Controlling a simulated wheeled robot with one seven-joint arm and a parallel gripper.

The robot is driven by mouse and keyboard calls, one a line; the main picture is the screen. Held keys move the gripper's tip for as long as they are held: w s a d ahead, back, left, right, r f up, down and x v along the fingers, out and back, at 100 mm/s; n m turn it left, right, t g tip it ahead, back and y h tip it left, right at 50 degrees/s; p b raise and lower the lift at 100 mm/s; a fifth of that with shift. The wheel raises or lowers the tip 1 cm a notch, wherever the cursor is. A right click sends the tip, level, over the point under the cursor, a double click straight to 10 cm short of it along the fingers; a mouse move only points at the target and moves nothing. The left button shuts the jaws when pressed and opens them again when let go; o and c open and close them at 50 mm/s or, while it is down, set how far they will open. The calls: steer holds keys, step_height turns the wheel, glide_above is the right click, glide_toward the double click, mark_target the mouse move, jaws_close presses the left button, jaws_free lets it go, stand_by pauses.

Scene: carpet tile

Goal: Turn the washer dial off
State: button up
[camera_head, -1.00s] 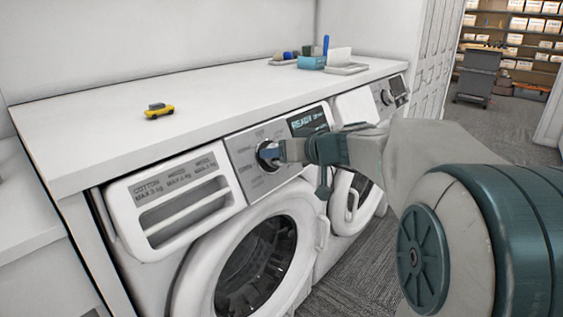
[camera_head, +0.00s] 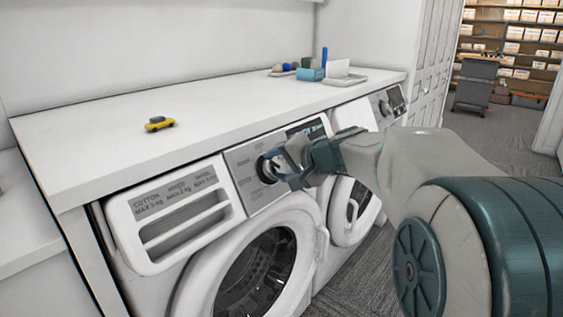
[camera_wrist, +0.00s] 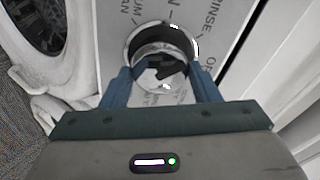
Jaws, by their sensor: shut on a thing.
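The washer dial (camera_head: 265,168) is a round knob with a dark rim on the grey control panel (camera_head: 238,158) of the front washer (camera_head: 160,236). In the wrist view the dial (camera_wrist: 161,45) sits between my two blue fingers, with panel lettering around it. My gripper (camera_head: 281,165) is at the dial, and in the wrist view its fingertips (camera_wrist: 163,72) close on the dial's knob from both sides. The fingers hide part of the knob, so its exact pointer setting cannot be read.
A second machine (camera_head: 357,190) stands to the right. The washer door (camera_head: 255,270) is below the dial.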

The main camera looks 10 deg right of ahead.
steer(key=m+p, duration=0.2)
steer(key=m, duration=0.2)
steer(key=shift+g, duration=0.3)
steer(key=shift+m+p, duration=1.4)
steer(key=shift+m, duration=0.6)
steer(key=shift+f, duration=0.1)
steer(key=o, duration=1)
steer(key=p+v, duration=0.2)
steer(key=v, duration=1.1)
steer(key=shift+s+d+r, duration=0.2)
steer(key=shift+d+r, duration=0.05)
steer(key=shift+r, duration=0.05)
